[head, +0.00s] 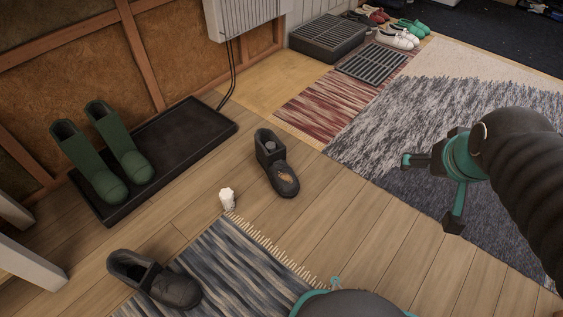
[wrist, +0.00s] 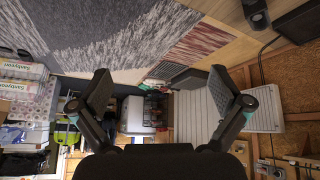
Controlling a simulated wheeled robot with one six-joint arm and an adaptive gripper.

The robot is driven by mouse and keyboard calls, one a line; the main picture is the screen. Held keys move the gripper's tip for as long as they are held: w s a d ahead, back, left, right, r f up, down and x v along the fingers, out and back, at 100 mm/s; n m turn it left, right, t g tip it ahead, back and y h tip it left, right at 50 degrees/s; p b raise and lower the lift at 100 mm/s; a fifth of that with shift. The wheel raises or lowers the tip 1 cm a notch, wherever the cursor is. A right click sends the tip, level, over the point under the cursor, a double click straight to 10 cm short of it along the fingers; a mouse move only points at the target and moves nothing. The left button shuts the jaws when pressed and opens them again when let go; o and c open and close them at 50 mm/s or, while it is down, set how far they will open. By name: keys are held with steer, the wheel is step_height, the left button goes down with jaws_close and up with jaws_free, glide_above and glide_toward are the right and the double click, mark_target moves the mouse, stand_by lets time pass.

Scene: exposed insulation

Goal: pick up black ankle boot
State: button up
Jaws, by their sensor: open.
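One black ankle boot (head: 275,165) stands on the wood floor in the middle of the head view, with a brown patch on its toe. A second black ankle boot (head: 155,279) is at the lower left, by the blue-grey striped rug. My gripper (head: 430,192) is open and empty, above the grey rug, to the right of and apart from both boots. In the wrist view my gripper (wrist: 160,88) has its fingers spread with nothing between them. A dark boot (wrist: 257,13) shows at that view's top edge, partly cut off.
Green rubber boots (head: 103,153) stand on a black tray (head: 190,142) against the wall. A small white object (head: 227,199) lies between the two black boots. A white heater (head: 245,15) and several shoes (head: 397,39) are at the back. Bare floor lies right of the middle boot.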

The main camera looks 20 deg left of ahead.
mark_target(277, 153)
steer(key=w+a+f+n+t, duration=0.1)
steer(key=w+a+f, duration=0.15)
steer(key=w, duration=0.55)
steer(key=w+a+f+n+t, duration=0.1)
steer(key=w+a+f, duration=0.15)
steer(key=w, duration=0.55)
steer(key=w+a+f+n+t+y+p, duration=0.1)
steer(key=w+a+f+n+y+p, duration=0.15)
steer(key=w+a+f, duration=0.75)
steer(key=s+a+f+n+y, duration=0.15)
steer(key=a+f+y, duration=0.25)
steer(key=a+f, duration=0.65)
steer(key=a+f+n+y, duration=0.35)
steer(key=a+f, duration=0.45)
steer(key=f, duration=0.6)
steer(key=shift+m+g, duration=0.35)
steer(key=shift+g, duration=0.05)
steer(key=b+x, duration=0.1)
steer(key=x, duration=1.2)
steer(key=shift+a+b, duration=0.15)
steer(key=shift+b, duration=0.2)
steer(key=shift+r, duration=0.1)
